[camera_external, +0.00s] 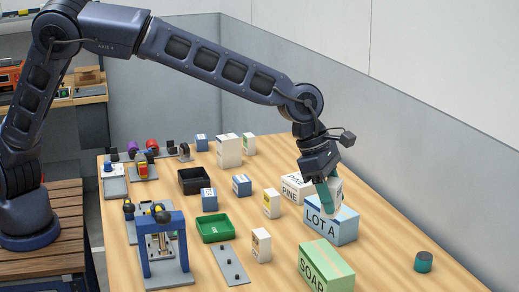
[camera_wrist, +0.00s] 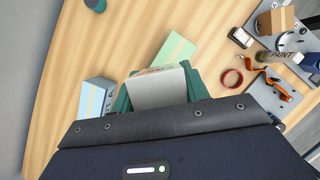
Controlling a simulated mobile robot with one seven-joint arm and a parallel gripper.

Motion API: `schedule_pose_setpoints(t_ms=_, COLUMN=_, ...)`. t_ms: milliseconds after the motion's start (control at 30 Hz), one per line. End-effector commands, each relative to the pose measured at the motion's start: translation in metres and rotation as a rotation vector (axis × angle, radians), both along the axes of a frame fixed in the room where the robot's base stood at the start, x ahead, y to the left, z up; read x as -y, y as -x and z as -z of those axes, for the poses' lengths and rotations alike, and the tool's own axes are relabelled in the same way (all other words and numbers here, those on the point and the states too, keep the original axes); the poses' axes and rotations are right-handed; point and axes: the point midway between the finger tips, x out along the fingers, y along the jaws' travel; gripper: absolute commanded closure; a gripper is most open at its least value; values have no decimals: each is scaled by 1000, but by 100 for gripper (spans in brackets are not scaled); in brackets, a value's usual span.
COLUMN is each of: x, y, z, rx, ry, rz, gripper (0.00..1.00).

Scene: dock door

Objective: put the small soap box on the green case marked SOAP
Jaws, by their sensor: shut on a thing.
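My gripper (camera_external: 329,197) is shut on a small pale box. In the wrist view the box (camera_wrist: 160,89) sits between the teal fingers, with a tan band of lettering too small to read; I cannot confirm that it is the soap box. In the external view the fingers mostly hide it, over or just in front of the blue LOT A case (camera_external: 338,230). The green case marked SOAP (camera_external: 327,262) stands nearer the camera, its top bare. It also shows in the wrist view (camera_wrist: 173,51), beyond the held box and apart from it.
A white PINE case (camera_external: 296,188) stands behind LOT A. Small boxes (camera_external: 261,246) (camera_external: 272,204) stand left of the cases. A green tray (camera_external: 215,228), a black tray (camera_external: 193,181) and a blue press (camera_external: 163,245) are further left. A teal round object (camera_external: 423,262) stands at right, with bare table around it.

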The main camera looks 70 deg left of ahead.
Motion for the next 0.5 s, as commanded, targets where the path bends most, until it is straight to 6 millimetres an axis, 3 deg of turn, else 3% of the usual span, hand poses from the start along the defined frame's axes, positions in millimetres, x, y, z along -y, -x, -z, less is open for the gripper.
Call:
schedule_pose_setpoints(t_ms=233, x=0, y=0, z=52, rx=-2, ry=-1, rz=-1, gripper=79)
schedule_pose_setpoints(t_ms=500, x=0, y=0, z=73, rx=1, ry=1, rz=0, gripper=79)
